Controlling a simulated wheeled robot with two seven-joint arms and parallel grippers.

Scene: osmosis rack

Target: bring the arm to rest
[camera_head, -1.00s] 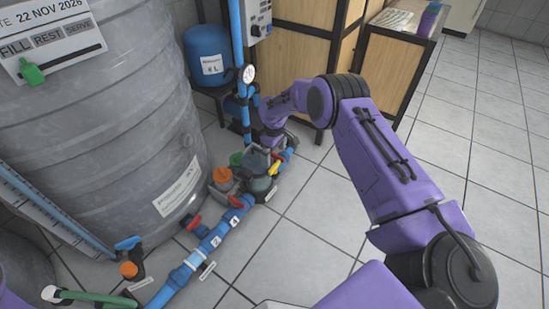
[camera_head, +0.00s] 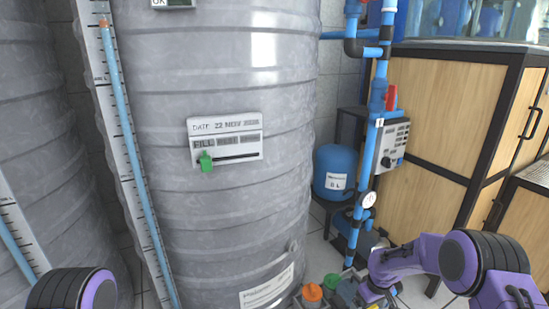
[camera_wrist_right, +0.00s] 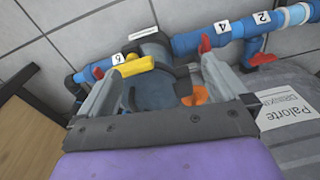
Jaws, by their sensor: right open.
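My right arm (camera_head: 420,258) reaches in from the lower right of the head view, down to the pump and valve group beside the large grey tank. In the right wrist view, my right gripper (camera_wrist_right: 160,80) is open, with its two fingers apart over a dark grey-blue round body (camera_wrist_right: 158,85). A yellow handle (camera_wrist_right: 128,66) lies by the left finger; whether they touch I cannot tell. A red handle (camera_wrist_right: 205,42) shows at the right finger's tip. Part of my left arm (camera_head: 70,290) shows at the lower left; its gripper is out of view.
The grey tank (camera_head: 215,75) carries a date card (camera_head: 225,140) with a green slider at FILL. Orange (camera_head: 312,292) and green (camera_head: 331,281) caps sit left of my right arm. A blue vessel (camera_head: 335,165), blue pipes (camera_head: 372,130) and a wooden cabinet (camera_head: 440,110) stand behind.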

